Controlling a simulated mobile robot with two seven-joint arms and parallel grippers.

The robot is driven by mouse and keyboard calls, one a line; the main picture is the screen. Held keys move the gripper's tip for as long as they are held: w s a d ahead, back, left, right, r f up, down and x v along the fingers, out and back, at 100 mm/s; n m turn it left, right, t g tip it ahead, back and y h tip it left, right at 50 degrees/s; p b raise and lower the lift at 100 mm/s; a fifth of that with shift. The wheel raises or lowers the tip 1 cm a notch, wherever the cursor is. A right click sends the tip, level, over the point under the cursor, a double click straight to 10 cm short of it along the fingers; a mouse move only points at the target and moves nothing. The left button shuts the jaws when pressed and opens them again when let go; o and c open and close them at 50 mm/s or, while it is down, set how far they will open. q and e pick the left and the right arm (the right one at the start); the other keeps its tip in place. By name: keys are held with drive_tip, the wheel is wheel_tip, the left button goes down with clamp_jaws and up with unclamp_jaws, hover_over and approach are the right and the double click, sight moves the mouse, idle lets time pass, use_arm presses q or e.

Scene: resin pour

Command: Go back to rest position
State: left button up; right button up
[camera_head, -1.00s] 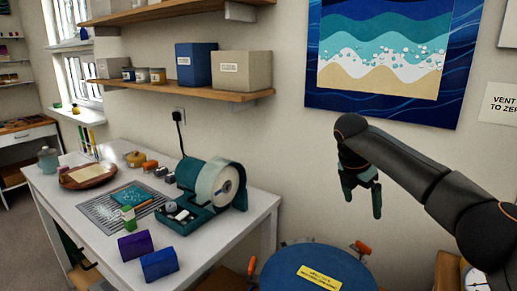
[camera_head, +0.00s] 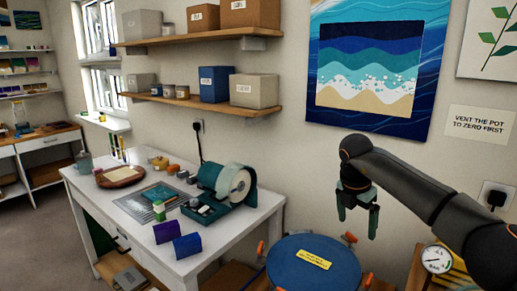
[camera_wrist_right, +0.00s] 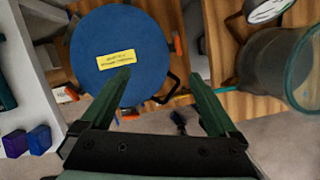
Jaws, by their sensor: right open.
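My right gripper (camera_head: 358,213) hangs fingers down from the arm that comes in from the right in the head view. It is open and empty, in front of the wall and above the right side of the round blue lid (camera_head: 315,264). In the right wrist view its two green fingers (camera_wrist_right: 165,95) stand apart with nothing between them. The blue lid (camera_wrist_right: 112,60) with a yellow label lies beyond the fingertips there. My left gripper is not in either view.
A white table (camera_head: 235,230) at the left bears a green tape machine (camera_head: 225,190), purple and blue blocks and a tray. Shelves with boxes hang above. In the wrist view a clear container (camera_wrist_right: 275,68) stands at the right, close to a gauge (camera_wrist_right: 268,8).

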drive_tip(key=s+a+f+n+g+y, duration=0.25)
drive_tip(key=a+f+y, duration=0.25)
drive_tip(key=a+f, duration=0.85)
drive_tip(key=s+a+f+m+t+y+b, duration=0.1)
drive_tip(key=s+a+y, duration=0.55)
drive_tip(key=a, duration=0.35)
drive_tip(key=s+a+f+t+y+b, duration=0.1)
drive_tip(key=s+a+y, duration=0.5)
drive_tip(key=a+y, duration=0.3)
drive_tip(key=s+d+f+m+t+h, duration=0.2)
drive_tip(key=d+f+m+t+h, duration=0.95)
drive_tip(key=m, duration=0.75)
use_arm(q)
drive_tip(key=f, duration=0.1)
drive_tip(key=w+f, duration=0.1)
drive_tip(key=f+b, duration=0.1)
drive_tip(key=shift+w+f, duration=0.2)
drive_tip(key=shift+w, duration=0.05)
use_arm(e)
drive_tip(key=s+d+f+m+g+h, duration=0.2)
drive_tip(key=s+d+f, duration=0.4)
drive_tip(key=s+d, duration=0.1)
drive_tip(key=s+d+f+m+g+h, duration=0.2)
drive_tip(key=s+d+f, duration=0.4)
drive_tip(key=s, duration=0.4)
drive_tip(key=shift+d+m, duration=0.45)
drive_tip(key=shift+m, duration=0.4)
